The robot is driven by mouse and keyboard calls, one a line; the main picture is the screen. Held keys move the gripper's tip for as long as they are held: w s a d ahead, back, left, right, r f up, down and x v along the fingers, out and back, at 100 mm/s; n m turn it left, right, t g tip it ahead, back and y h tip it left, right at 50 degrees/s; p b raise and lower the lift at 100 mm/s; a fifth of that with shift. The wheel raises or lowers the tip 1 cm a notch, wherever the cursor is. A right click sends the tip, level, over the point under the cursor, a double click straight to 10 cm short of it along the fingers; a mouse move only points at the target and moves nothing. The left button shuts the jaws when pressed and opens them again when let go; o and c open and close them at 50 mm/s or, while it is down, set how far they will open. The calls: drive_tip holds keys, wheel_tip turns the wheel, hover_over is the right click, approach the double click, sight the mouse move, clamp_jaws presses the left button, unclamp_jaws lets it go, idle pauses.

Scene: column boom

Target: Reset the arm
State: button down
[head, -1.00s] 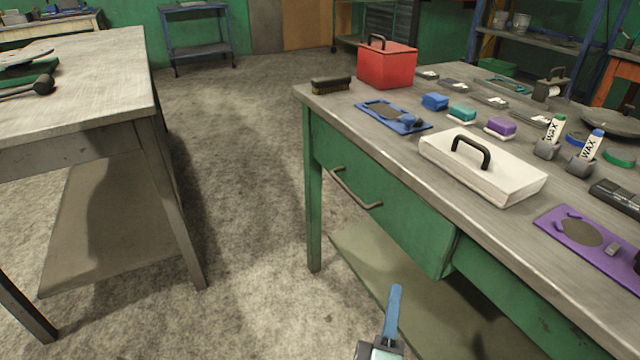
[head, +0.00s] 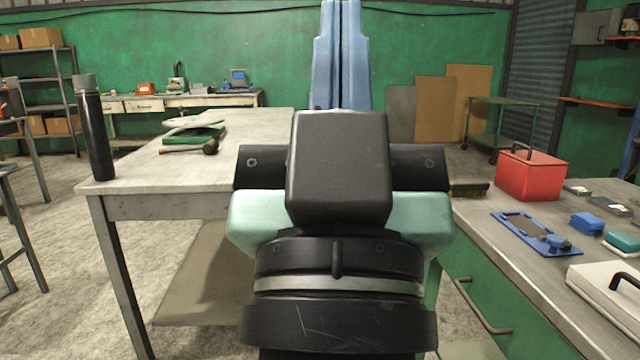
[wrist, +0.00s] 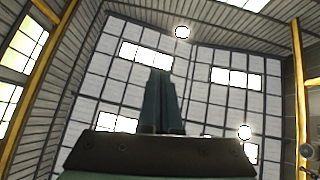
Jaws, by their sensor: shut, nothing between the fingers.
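My gripper (head: 340,15) stands upright in the middle of the head view, its blue fingers together and pointing up. The fingertips reach the top edge of the picture. My dark wrist and pale green housing fill the centre below them. In the wrist view my gripper (wrist: 160,75) also shows its two fingers side by side, shut and empty, against the ceiling with its lit windows and lamps. My gripper touches nothing.
A grey table (head: 140,178) with a black bottle (head: 93,130) and a mallet (head: 205,148) stands left. A green workbench (head: 510,275) at right holds a red box (head: 532,175), a blue tray (head: 530,232) and a white lidded case (head: 605,292).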

wheel_tip(320, 180, up, 32)
drive_tip(key=s+a+y+p, duration=0.1)
drive_tip(key=p, duration=2.9)
drive_tip(key=shift+s+a+t+p, duration=0.2)
drive_tip(key=shift+t+p, duration=0.1)
drive_tip(key=shift+p, duration=0.05)
drive_tip(key=shift+r, duration=0.1)
